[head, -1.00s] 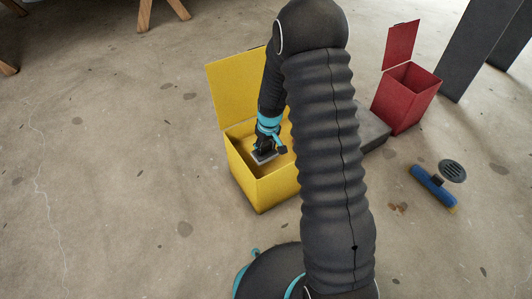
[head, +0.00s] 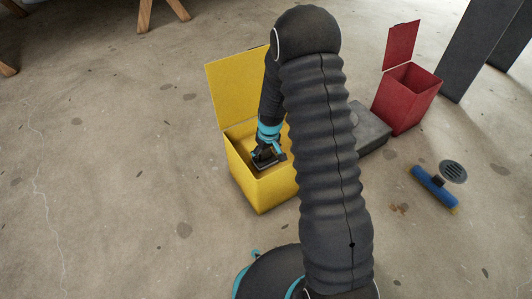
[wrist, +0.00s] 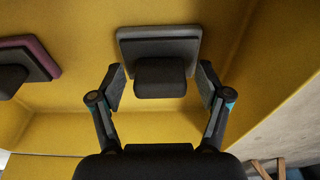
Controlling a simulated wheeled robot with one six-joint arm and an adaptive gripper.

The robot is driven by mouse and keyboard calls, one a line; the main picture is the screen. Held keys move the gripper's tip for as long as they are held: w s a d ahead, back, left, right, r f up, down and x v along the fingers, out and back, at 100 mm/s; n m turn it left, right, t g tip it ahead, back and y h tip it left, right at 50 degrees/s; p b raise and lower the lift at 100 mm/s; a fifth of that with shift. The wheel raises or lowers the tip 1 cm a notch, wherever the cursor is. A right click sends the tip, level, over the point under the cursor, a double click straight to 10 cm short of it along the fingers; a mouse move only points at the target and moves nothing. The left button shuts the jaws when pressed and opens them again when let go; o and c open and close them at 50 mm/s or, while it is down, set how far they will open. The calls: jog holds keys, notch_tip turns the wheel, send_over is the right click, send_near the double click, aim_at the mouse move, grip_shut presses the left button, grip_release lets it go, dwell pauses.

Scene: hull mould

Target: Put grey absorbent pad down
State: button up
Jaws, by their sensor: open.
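The grey absorbent pad (wrist: 185,44), a flat square with a dark block-shaped grip on top, lies inside the yellow bin (wrist: 90,144) in the wrist view. My gripper (wrist: 161,84) is open, with one finger on each side of the dark grip and a gap visible at both sides. In the head view my gripper (head: 265,160) reaches down inside the yellow bin (head: 274,192), whose lid stands open. The pad is mostly hidden there by my gripper.
A second pad, purplish with a dark grip (wrist: 40,62), is in the yellow bin at the left. A red bin (head: 408,100) with its lid up, a dark grey block (head: 372,131), a blue brush (head: 434,187) and a floor drain (head: 453,172) are to the right.

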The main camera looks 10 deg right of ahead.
notch_tip(320, 180, up, 12)
jog(key=s+p, duration=0.2)
notch_tip(320, 180, up, 10)
send_over(268, 162)
jog(key=s, duration=0.4)
jog(key=s+r+m+t, duration=0.1)
jog(key=s+r+t, duration=0.1)
jog(key=s+r, duration=0.6)
jog(key=s+r+m+t, duration=0.1)
jog(key=s+r, duration=0.7)
jog(key=s, duration=0.8)
jog(key=shift+s+a+r+m+t+h, duration=0.2)
jog(key=shift+s+r+m+t+h, duration=0.15)
jog(key=shift+m, duration=0.45)
